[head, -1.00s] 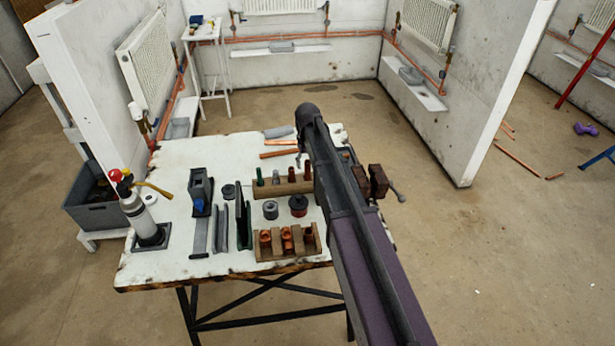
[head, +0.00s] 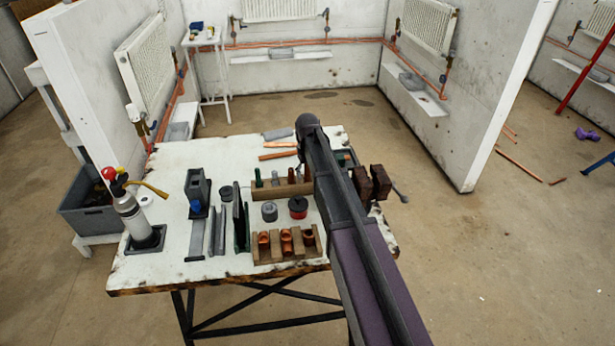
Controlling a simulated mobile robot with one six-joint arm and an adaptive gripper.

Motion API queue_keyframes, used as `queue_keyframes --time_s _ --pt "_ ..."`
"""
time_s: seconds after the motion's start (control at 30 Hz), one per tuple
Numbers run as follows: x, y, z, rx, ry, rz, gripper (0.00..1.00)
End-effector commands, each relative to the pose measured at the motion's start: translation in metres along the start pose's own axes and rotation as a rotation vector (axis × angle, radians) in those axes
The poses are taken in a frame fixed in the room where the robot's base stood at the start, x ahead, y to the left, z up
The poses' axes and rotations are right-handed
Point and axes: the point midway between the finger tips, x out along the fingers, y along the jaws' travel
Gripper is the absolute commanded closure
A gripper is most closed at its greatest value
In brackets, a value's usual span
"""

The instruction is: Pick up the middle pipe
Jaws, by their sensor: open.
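Two short copper pipes lie near the back edge of the white worktable (head: 165,268). The middle pipe (head: 281,144) is the farther copper one, between the nearer copper pipe (head: 277,155) and a grey piece (head: 278,134) behind it. My arm reaches over the right part of the table. My gripper (head: 300,163) is a small dark shape below the arm's end, just right of the pipes, mostly hidden by the arm. It is open, and no pipe shows in it. I cannot tell its height above the table.
A wooden rack with handled tools (head: 268,190) and a block of copper fittings (head: 287,253) stand nearer. A gas torch (head: 135,220) stands at the left. A brown vise (head: 370,183) is right of my arm.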

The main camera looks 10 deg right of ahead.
Motion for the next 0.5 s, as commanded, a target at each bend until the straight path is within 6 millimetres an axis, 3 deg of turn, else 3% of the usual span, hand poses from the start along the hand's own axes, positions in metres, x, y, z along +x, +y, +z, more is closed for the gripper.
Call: queue_keyframes --time_s 0.23,0.27,0.47,0.5 --pt "0.0000 0.0000 0.0000 0.000 0.000 0.000 0.29" --pt "0.0000 0.0000 0.0000 0.000 0.000 0.000 0.35" --pt "0.0000 0.0000 0.0000 0.000 0.000 0.000 0.95" --pt "0.0000 0.0000 0.0000 0.000 0.000 0.000 1.00"
